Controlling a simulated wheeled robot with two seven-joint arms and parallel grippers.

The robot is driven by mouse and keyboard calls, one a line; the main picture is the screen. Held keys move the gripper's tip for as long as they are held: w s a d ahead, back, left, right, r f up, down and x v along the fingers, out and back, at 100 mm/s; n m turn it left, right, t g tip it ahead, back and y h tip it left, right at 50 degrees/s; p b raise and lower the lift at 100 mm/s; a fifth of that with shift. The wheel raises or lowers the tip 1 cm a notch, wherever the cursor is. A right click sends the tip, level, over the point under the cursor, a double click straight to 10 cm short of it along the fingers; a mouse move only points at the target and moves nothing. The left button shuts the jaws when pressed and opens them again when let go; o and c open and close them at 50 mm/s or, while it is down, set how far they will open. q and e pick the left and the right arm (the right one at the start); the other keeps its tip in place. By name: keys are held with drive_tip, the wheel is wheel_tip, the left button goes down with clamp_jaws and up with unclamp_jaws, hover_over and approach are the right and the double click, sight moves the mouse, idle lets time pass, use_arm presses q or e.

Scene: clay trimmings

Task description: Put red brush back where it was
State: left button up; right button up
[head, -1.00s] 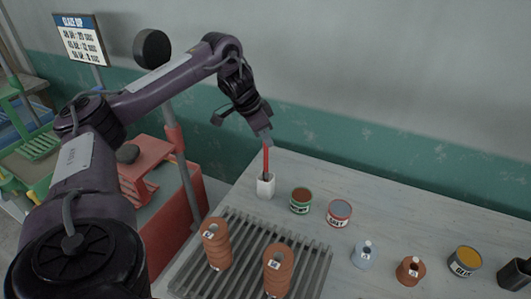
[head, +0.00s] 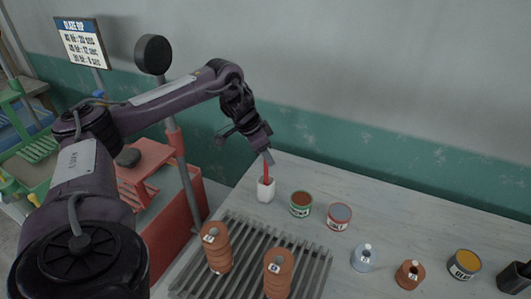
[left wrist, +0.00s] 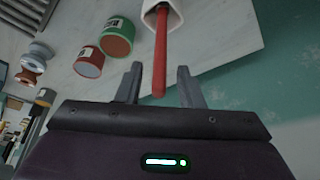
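The red brush (head: 267,172) stands in a white cup (head: 265,190) near the table's back left corner, its lower end hidden inside. In the left wrist view the brush (left wrist: 160,55) runs from the mouth of the cup (left wrist: 170,12) down between my fingers. My left gripper (head: 268,157) is at the top of the brush. In the left wrist view the left gripper's fingers (left wrist: 159,88) stand apart, with a gap on each side of the handle, so it is open around the brush. My right gripper is not in view.
A green-labelled can (head: 301,204) and a red-labelled can (head: 339,217) stand right of the cup. A slatted rack (head: 240,262) with terracotta stacks (head: 216,248) is in front. Small bottles, a yellow can (head: 464,264) and a dark container (head: 514,277) stand further right.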

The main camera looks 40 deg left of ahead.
use_arm(q)
drive_tip(key=shift+r, duration=0.15)
drive_tip(key=p+v, duration=0.4)
drive_tip(key=v, duration=0.8)
idle(0.4)
